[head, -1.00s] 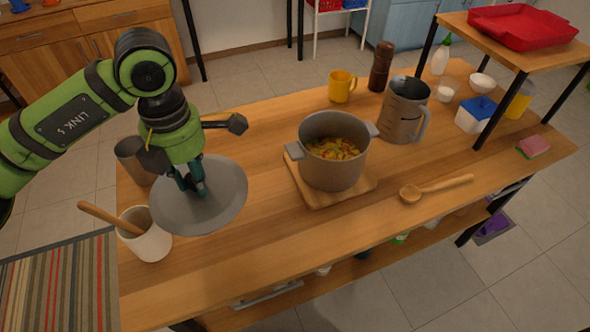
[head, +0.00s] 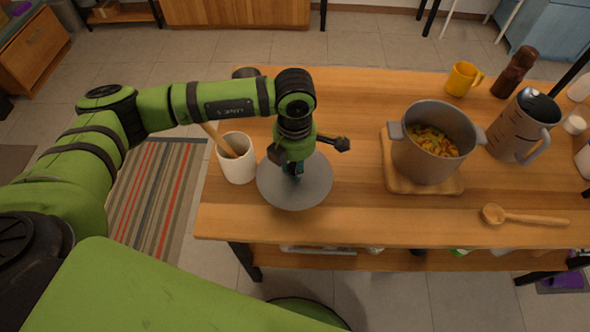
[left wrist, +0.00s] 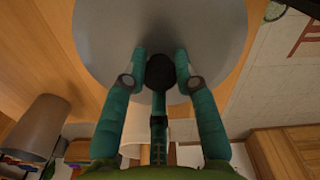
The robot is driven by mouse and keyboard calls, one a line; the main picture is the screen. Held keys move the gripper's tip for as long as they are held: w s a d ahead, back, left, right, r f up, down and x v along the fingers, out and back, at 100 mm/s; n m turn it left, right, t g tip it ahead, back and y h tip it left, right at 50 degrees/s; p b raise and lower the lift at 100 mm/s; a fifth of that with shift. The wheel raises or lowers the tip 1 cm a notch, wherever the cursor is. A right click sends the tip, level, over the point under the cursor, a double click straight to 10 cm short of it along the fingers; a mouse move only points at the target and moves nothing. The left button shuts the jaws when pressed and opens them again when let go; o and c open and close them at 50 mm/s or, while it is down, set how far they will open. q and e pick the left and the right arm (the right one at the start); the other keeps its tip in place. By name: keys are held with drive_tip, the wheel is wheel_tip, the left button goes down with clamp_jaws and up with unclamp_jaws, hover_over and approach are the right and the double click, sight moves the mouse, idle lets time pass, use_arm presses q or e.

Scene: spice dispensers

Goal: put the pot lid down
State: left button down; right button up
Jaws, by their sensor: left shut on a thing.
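The grey round pot lid (head: 312,190) is over the left part of the wooden table in the head view. My left gripper (head: 293,170) points down at its middle and is shut on its dark knob. In the left wrist view, the knob (left wrist: 160,72) sits between the two teal fingers of the left gripper (left wrist: 160,78), and the lid (left wrist: 160,25) fills the upper middle. I cannot tell whether the lid touches the table. The grey pot (head: 428,165) stands open on a wooden board to the right, with colourful food inside. My right gripper is not in view.
A white crock (head: 238,168) with a wooden handle in it stands close to the lid's left. A wooden spoon (head: 525,218), a grey jug (head: 515,135), a yellow mug (head: 462,78) and a brown mill (head: 514,72) are to the right. Bare tabletop (head: 357,190) lies between lid and board.

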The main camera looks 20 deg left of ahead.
sight(294, 174)
use_arm(q)
drive_tip(key=shift+f, duration=0.6)
wheel_tip(294, 174, down, 2)
drive_tip(key=shift+f+p, duration=0.2)
drive_tip(key=shift+p, duration=0.2)
drive_tip(key=shift+f, duration=0.3)
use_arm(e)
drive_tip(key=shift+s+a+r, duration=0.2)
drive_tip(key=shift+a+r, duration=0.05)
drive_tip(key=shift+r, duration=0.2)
use_arm(q)
drive_tip(key=shift+f, duration=0.1)
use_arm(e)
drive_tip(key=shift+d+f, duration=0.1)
use_arm(q)
drive_tip(key=shift+f, duration=0.15)
drive_tip(key=c, duration=1)
unclamp_jaws()
drive_tip(key=shift+o, duration=0.2)
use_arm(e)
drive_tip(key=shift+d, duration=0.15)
